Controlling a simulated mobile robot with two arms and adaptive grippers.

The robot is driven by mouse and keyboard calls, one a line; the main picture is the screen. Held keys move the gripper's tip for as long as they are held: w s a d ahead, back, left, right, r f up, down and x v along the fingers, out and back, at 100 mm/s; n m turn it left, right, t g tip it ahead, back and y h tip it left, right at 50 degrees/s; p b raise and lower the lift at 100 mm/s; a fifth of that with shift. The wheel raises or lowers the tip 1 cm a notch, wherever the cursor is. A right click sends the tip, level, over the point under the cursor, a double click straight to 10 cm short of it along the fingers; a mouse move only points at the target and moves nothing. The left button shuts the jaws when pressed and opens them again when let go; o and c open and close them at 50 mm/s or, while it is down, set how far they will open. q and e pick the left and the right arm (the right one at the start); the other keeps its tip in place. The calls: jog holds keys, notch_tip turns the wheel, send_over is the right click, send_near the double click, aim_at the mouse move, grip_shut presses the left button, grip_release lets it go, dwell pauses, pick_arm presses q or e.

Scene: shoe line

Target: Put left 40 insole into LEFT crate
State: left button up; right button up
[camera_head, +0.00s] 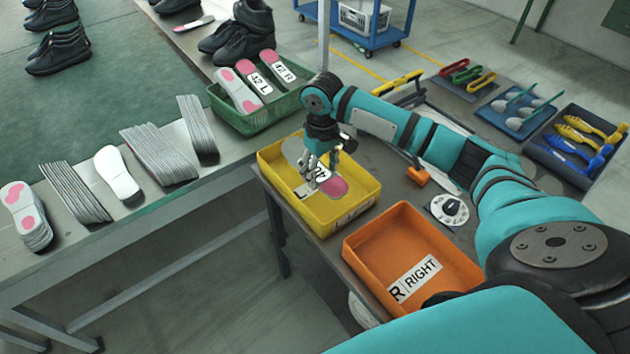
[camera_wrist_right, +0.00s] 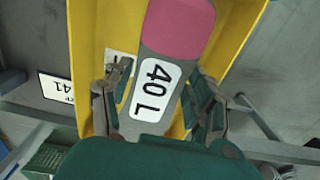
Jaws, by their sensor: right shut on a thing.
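The left 40 insole, grey with a pink heel and a "40 L" label, is in my right gripper; it shows in the head view (camera_head: 333,187) and in the right wrist view (camera_wrist_right: 180,28). My right gripper (camera_head: 322,172) is shut on it, over the yellow crate (camera_head: 350,220). The crate's yellow wall also shows in the right wrist view (camera_wrist_right: 88,60). I cannot tell whether the insole touches the crate floor. The crate's own label is mostly hidden by the insole and gripper. My left gripper is not in view.
An orange crate (camera_head: 370,250) marked RIGHT stands beside the yellow one. A green crate (camera_head: 262,117) with 42 L and 42 R insoles is behind it. Stacks of insoles (camera_head: 160,155) lie on the left table. A dial (camera_head: 449,210) and tool trays (camera_head: 520,108) are at right.

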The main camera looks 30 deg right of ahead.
aim_at(321, 196)
jog(key=f, duration=0.3)
jog(key=shift+s, duration=0.35)
notch_tip(321, 196, down, 3)
jog(key=shift+w+r, duration=0.15)
jog(key=shift+f, duration=0.55)
jog(key=o, duration=0.6)
jog(key=shift+f, duration=0.1)
jog(key=o, duration=0.4)
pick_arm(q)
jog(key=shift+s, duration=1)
pick_arm(e)
jog(key=shift+o, duration=0.2)
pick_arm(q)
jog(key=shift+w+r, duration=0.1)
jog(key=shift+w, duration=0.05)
pick_arm(e)
notch_tip(321, 196, up, 12)
jog(key=shift+r, duration=0.15)
